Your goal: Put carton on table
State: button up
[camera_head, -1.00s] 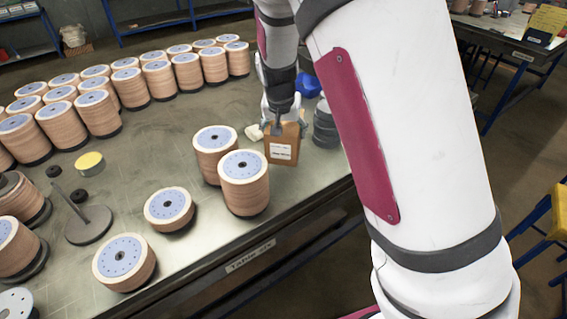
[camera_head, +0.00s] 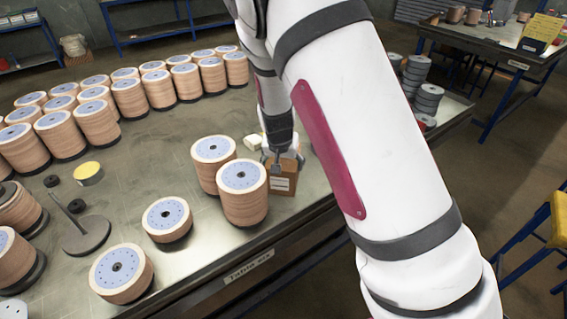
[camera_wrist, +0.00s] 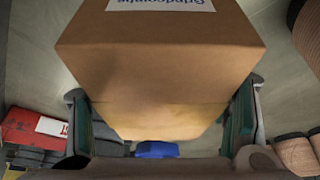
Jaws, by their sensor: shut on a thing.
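A small brown carton (camera_head: 283,181) with a white label is at the right part of the metal table (camera_head: 222,268), beside a tall stack of flap discs. My gripper (camera_head: 282,155) is above it and shut on it. In the wrist view the carton (camera_wrist: 160,70) fills the middle, with a finger of my gripper (camera_wrist: 165,120) on each side. The carton looks upright. I cannot tell whether its underside touches the table. My arm hides the table to its right.
Two tall disc stacks (camera_head: 243,195) stand just left of the carton. Several more stacks line the back (camera_head: 130,92). A yellow-topped tin (camera_head: 88,172) and a grey stand (camera_head: 85,233) are at left. A small pale object (camera_head: 253,141) lies behind the gripper. Bare table lies at centre left.

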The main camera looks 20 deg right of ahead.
jog(key=shift+w+f, duration=0.1)
jog(key=o, duration=2)
jog(key=shift+c, duration=0.2)
jog(key=p+v, duration=0.1)
jog(key=v, duration=1)
jog(key=shift+a+r, duration=0.1)
jog(key=shift+r, duration=0.25)
jog(key=shift+s+r, duration=0.45)
jog(key=s+r+n, duration=0.1)
jog(key=s+r, duration=0.4)
jog(key=s, duration=0.4)
jog(key=s+d+r+n+y, duration=0.1)
jog(key=s+r+n, duration=0.1)
jog(key=s+r, duration=0.4)
jog(key=s+d+r+n+t+y, duration=0.1)
jog(key=s+r, duration=0.5)
jog(key=s, duration=0.8)
jog(key=shift+s+n, duration=0.25)
jog(key=shift+n, duration=0.45)
jog(key=shift+d+r, duration=0.15)
